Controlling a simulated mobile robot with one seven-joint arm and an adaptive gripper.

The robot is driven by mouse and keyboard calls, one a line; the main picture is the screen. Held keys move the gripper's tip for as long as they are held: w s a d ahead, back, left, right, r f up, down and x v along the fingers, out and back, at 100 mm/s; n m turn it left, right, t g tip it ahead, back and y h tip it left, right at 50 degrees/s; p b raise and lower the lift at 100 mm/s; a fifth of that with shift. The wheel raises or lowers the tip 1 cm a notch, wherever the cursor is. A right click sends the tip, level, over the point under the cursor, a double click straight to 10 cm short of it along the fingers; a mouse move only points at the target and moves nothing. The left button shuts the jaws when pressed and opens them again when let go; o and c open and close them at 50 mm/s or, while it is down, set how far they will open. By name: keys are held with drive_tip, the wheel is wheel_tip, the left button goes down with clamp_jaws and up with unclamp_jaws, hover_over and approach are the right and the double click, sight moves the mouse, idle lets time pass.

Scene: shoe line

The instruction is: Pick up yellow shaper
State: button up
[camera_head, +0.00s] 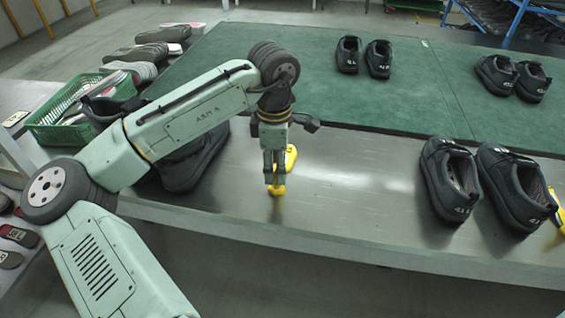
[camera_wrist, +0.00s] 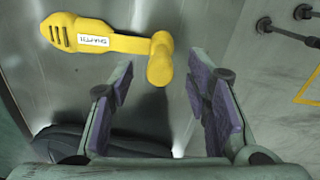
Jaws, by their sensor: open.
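The yellow shaper (camera_head: 290,157) lies on the metal strip of the table, partly hidden behind my gripper (camera_head: 275,182) in the head view. In the wrist view the whole yellow shaper (camera_wrist: 120,41) shows, with a slotted wide end at left, a white label on its middle and a rounded knob end at right. My gripper (camera_wrist: 165,88) is open, with purple pads on its fingers. The knob end lies just beyond the fingertips, nearer the right finger. The pads do not visibly grip it.
A black shoe (camera_head: 190,165) stands left of my gripper. Two black shoes (camera_head: 450,180) stand at the right, with another yellow piece (camera_head: 558,207) at the picture's edge. A green basket (camera_head: 85,115) is at left. More shoes stand on the green mat (camera_head: 330,105).

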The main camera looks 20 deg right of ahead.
sight(275, 190)
drive_tip(key=shift+d+f, duration=0.1)
drive_tip(key=shift+f, duration=1.25)
drive_tip(key=shift+c, duration=0.4)
clamp_jaws()
